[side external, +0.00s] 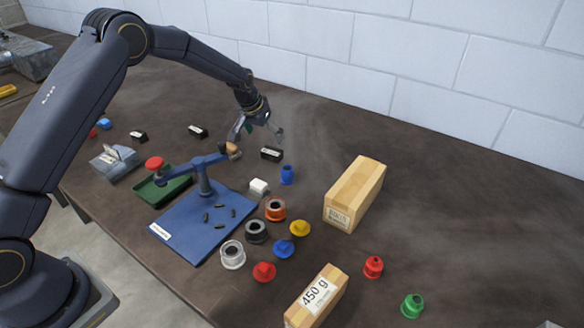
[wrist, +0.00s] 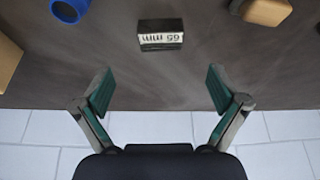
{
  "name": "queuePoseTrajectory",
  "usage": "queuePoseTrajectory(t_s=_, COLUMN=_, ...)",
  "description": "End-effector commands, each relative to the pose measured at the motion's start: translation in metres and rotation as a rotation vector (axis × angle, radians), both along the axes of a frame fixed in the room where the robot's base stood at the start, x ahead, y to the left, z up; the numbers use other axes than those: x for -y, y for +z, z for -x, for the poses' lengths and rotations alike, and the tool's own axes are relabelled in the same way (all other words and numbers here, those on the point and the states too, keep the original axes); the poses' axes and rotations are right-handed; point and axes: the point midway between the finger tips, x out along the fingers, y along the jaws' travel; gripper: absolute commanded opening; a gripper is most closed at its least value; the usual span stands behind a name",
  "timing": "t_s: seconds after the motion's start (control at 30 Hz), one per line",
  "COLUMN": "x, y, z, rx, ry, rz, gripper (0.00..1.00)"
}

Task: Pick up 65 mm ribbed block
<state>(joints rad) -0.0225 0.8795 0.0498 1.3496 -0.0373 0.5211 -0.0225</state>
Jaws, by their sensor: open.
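The 65 mm ribbed block is a small black block (wrist: 160,33) with a white label that reads "65 mm", upside down in the wrist view. It lies on the dark table at the top middle of that view, between the lines of the two fingers but beyond their tips. In the side view the black block (side external: 271,154) sits just below my gripper (side external: 258,134). My gripper's fingers are spread wide with nothing between them, and they also show in the wrist view (wrist: 160,88). The gripper is apart from the block.
A blue cylinder (side external: 287,175) stands close to the block. A blue plate (side external: 190,228) carries a blue post with an arm. Two other black labelled blocks (side external: 198,131) (side external: 138,136) lie to the left. A tall wooden block (side external: 355,194) stands right. A brick wall (side external: 400,50) backs the table.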

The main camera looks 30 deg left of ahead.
Motion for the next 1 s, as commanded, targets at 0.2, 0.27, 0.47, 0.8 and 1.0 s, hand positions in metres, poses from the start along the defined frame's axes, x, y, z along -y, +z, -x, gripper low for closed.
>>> queuePoseTrajectory(t_s=0.2, x=-0.001, y=-0.029, z=-0.012, rx=0.000, ry=0.000, rz=0.000, gripper=0.97)
queuePoseTrajectory(t_s=0.27, x=-0.001, y=-0.032, z=-0.013, rx=0.000, ry=0.000, rz=0.000, gripper=0.97)
queuePoseTrajectory(t_s=0.47, x=-0.003, y=-0.057, z=-0.020, rx=-0.003, ry=0.001, rz=0.001, gripper=0.97)
queuePoseTrajectory(t_s=0.8, x=-0.005, y=-0.081, z=-0.030, rx=0.000, ry=0.001, rz=0.000, gripper=0.97)
queuePoseTrajectory(t_s=1.0, x=-0.005, y=-0.080, z=-0.030, rx=0.000, ry=0.001, rz=0.000, gripper=0.88)
